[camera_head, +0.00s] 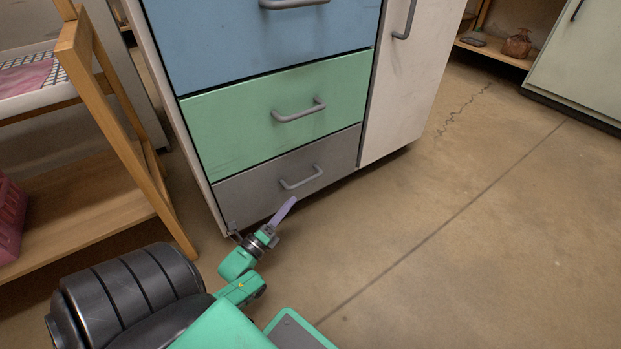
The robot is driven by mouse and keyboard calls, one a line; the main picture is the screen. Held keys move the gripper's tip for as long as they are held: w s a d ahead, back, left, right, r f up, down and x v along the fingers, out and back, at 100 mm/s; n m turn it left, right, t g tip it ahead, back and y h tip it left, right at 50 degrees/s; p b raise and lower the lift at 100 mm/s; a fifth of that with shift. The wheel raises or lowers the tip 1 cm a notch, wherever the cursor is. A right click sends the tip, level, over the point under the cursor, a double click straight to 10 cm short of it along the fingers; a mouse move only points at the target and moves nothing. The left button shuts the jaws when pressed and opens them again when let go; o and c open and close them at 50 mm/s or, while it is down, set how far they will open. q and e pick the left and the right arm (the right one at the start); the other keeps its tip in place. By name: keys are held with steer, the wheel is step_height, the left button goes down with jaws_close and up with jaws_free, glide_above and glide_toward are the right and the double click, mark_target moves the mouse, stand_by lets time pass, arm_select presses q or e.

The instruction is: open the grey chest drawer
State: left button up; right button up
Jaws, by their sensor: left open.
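The grey chest drawer (255,188) is the lowest front of a chest, under a green drawer (240,112) and a blue drawer (230,45). It looks closed, flush with the fronts above. Its grey bar handle (302,180) is at the middle right of the front. My left gripper (283,211) is in front of the drawer, just below and left of the handle, and appears apart from it. Its purple finger points up toward the handle. The gripper is open and holds nothing that I can see. My right gripper is not in view.
A wooden shelf rack (125,140) with a pink crate (10,215) stands close on the left. A white cupboard door (405,85) adjoins the drawers on the right. The concrete floor (470,230) at the right is free.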

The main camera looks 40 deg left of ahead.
mark_target(309, 180)
arm_select(q)
steer(key=b+x, duration=0.1)
steer(key=x, duration=0.2)
steer(key=b+x, duration=0.1)
steer(key=x, duration=0.2)
steer(key=b+x, duration=0.2)
steer(key=x, duration=0.2)
steer(key=shift+w+f, duration=0.1)
steer(key=shift+f, duration=0.2)
steer(key=shift+w+r, duration=0.2)
steer(key=shift+w, duration=0.2)
steer(key=shift+c, duration=0.4)
jaws_close()
